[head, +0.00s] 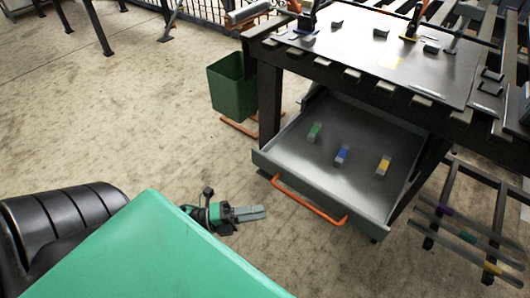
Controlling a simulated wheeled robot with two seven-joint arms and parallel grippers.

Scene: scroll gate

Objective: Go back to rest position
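My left gripper (251,213) is in the lower middle of the head view, beside my green body and over the bare floor. Its two grey fingers lie close together with no visible gap, and nothing shows between them. It is to the left of the open drawer (268,166) and apart from its orange handle (308,199). My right gripper is not in view.
The drawer holds a green block (314,132), a blue block (342,154) and a yellow block (383,164). It extends from under a metal workbench (350,48). A green bin (229,88) stands left of the bench. A dark rack (470,215) is at right. Floor at left is clear.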

